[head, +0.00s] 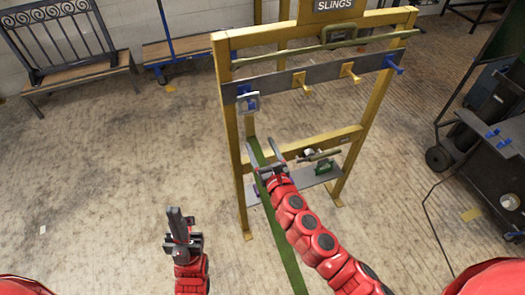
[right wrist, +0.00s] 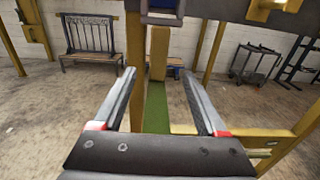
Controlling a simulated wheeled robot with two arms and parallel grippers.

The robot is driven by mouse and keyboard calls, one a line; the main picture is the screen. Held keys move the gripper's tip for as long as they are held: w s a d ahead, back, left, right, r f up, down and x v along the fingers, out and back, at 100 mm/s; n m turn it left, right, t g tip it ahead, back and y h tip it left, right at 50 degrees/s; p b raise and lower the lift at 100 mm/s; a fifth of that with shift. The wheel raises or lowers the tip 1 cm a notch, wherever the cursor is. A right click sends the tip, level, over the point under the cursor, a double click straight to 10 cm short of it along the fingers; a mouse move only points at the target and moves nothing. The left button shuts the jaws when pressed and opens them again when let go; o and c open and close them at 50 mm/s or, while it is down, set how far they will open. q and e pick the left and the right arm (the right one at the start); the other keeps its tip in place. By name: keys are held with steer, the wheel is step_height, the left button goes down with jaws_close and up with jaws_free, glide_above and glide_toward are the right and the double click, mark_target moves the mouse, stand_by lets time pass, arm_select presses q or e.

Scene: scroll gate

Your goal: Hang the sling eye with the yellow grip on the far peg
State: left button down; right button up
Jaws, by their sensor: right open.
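The sling's pale eye (head: 248,102) is at the left end of the grey rail (head: 325,77), by a blue peg; its lower edge shows at the top of the right wrist view (right wrist: 162,18). Below it is the yellow grip (right wrist: 158,52), then green webbing (head: 281,235) running down to the floor. Two yellow pegs (head: 299,82) (head: 349,71) stick out along the rail, and a blue peg (head: 394,67) is at its right end. My right gripper (head: 262,150) is open below the eye, its fingers either side of the webbing in the picture. My left gripper (head: 180,220) points upward, clear of the rack.
The yellow rack (head: 238,150) has a crossbar (head: 335,141) and a low shelf (head: 300,184) with small items, including a green one (head: 323,167). A bench (head: 75,70) is at the back left. A dark cart (head: 490,105) stands at the right. The left floor is clear.

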mark_target(251, 127)
steer(key=x, duration=0.4)
steer(key=shift+w+a, duration=0.3)
steer(key=shift+w, duration=0.35)
steer(key=shift+w+a+f, duration=0.15)
steer(key=shift+w, duration=0.2)
steer(key=shift+b+x, duration=0.45)
steer(key=shift+x, duration=1.45)
jaws_close()
